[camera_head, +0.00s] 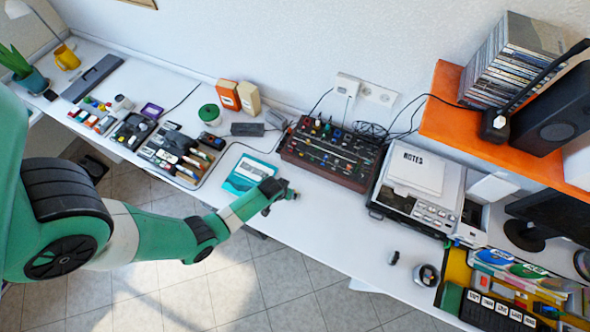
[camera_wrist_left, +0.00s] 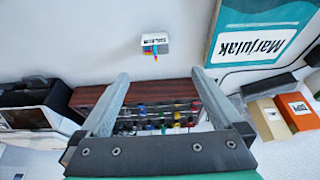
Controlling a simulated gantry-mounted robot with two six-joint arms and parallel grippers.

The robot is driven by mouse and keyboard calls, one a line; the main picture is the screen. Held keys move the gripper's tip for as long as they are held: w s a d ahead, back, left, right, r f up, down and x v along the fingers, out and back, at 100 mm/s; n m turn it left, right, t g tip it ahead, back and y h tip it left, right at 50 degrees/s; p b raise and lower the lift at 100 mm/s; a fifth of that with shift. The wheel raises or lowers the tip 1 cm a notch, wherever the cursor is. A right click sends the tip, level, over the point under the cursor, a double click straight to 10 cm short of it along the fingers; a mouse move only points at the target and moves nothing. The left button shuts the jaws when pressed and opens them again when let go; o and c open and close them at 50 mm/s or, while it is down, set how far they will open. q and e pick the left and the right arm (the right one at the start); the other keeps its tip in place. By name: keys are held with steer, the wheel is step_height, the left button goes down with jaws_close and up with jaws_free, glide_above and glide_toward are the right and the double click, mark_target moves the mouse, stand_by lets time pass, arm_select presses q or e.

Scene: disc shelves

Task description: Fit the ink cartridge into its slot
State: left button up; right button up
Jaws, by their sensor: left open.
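The ink cartridge (camera_wrist_left: 155,43) shows in the left wrist view as a small white block with coloured stripes and a label, on the white table. I cannot make it out in the head view, where my left gripper covers that area. My left gripper (camera_head: 283,192) is open and empty; in the wrist view its fingers (camera_wrist_left: 160,72) point towards the cartridge, which appears just beyond the tips. The printer (camera_head: 418,194) stands to the right with a notes pad on top. Its cartridge slot cannot be made out. My right gripper is not in view.
A mixer (camera_head: 333,152) with wooden sides stands behind my left gripper. A teal box (camera_head: 250,175) lies to its left. A small dark object (camera_head: 394,257) and a round cup (camera_head: 426,275) sit near the front edge. The tabletop between mixer and front edge is mostly clear.

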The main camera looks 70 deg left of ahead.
arm_select(q)
steer(key=b+x, duration=0.3)
steer(key=x, duration=0.1)
steer(key=b+x, duration=0.7)
steer(key=shift+w+f, duration=0.3)
steer(key=shift+w, duration=0.2)
steer(key=shift+d, duration=0.1)
steer(key=c, duration=1.5)
steer(key=shift+r+p, duration=0.9)
steer(key=shift+r, duration=0.8)
steer(key=shift+c, duration=0.2)
steer(key=s+d+r+p, duration=0.6)
steer(key=d+r+p, duration=0.3)
steer(key=d+p, duration=0.3)
steer(key=shift+s+d+r+p, duration=0.15)
steer(key=shift+s+r+p, duration=0.2)
